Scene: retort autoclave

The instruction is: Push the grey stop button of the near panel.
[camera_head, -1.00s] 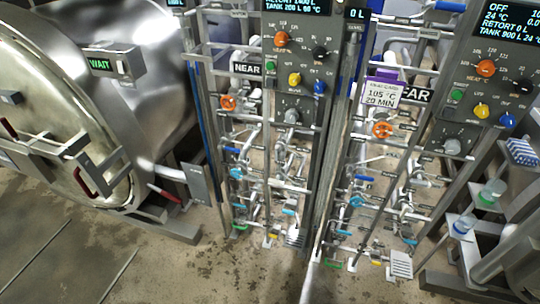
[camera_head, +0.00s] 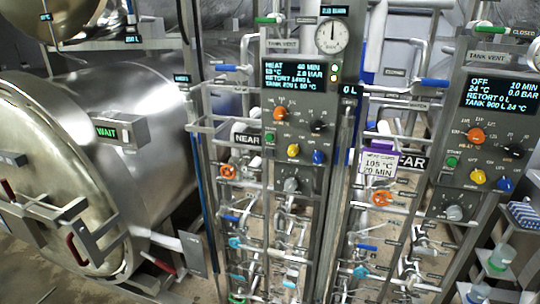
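The near panel (camera_head: 301,85) stands upright in the middle of the head view, beside the NEAR sign (camera_head: 246,139). It carries a lit display (camera_head: 300,76), an orange knob (camera_head: 280,112), a black knob (camera_head: 318,126), a small green button (camera_head: 270,137), a yellow knob (camera_head: 293,150) and a blue knob (camera_head: 319,157). A larger grey knob (camera_head: 291,184) sits lower down. The grey stop button is too small to make out for certain; a small dim spot shows just below the green button. Neither of my grippers is in view.
The far panel (camera_head: 490,130) with a similar layout stands at the right. A steel retort vessel (camera_head: 150,110) with a WAIT sign fills the left. Pipes and valves with orange handwheels (camera_head: 228,172) lie below the panels. A paper note (camera_head: 377,166) hangs between the panels.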

